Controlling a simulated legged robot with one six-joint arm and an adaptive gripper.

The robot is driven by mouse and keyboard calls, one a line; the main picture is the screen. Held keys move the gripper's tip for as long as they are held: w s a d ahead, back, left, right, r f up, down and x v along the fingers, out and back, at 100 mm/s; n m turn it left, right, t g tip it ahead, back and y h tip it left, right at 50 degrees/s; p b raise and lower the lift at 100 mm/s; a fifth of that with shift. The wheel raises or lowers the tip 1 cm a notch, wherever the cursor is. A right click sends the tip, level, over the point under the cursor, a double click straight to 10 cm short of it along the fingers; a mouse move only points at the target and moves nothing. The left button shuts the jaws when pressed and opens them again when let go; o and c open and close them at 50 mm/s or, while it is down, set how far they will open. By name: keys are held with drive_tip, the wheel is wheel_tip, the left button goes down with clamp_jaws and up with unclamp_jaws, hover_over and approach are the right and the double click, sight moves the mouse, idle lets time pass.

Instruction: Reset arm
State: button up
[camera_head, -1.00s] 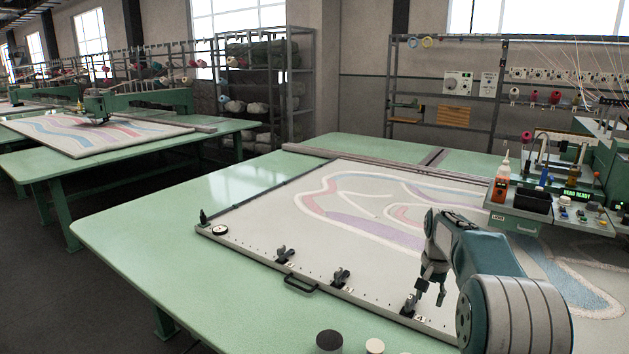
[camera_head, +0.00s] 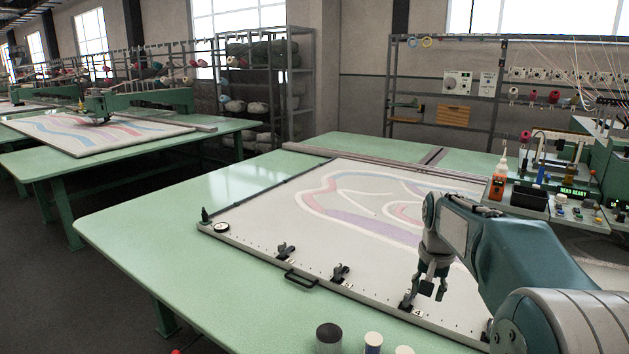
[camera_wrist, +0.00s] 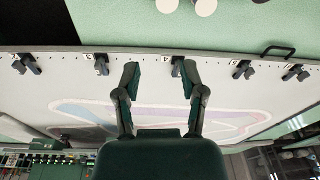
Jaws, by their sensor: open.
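My gripper (camera_head: 433,289) is open and empty, fingers pointing down near the front rail of the tufting frame (camera_head: 262,254). In the wrist view, my gripper (camera_wrist: 161,75) shows its two fingers spread apart, with a black clamp (camera_wrist: 177,62) marked 4 seen between them. I cannot tell how far above that clamp the fingers are. Other black clamps sit along the rail, two of them left of my gripper in the head view (camera_head: 285,251) (camera_head: 340,273). My arm covers part of the patterned cloth (camera_head: 350,210) and the right end of the rail.
A control console (camera_head: 520,204) with an orange bottle (camera_head: 497,183) stands at the right. Dark and pale round items (camera_head: 329,337) (camera_head: 373,343) are at the front table edge. A black handle (camera_head: 301,279) projects from the rail. The green table's left part (camera_head: 150,230) is clear.

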drive_tip(key=s+a+r+n+t, duration=0.1)
drive_tip(key=s+a+r, duration=0.2)
drive_tip(key=s, duration=0.5)
drive_tip(key=s+a+r+n+t, duration=0.1)
drive_tip(key=s+a+r+n, duration=0.1)
drive_tip(key=s, duration=0.5)
drive_tip(key=s+a+f+n+t, duration=0.1)
drive_tip(key=s+f, duration=0.1)
drive_tip(key=s, duration=0.4)
drive_tip(key=s+a+f+n+t, duration=0.1)
drive_tip(key=s+a+f, duration=0.1)
drive_tip(key=s, duration=0.5)
drive_tip(key=shift+s, duration=0.3)
drive_tip(key=shift+d, duration=0.1)
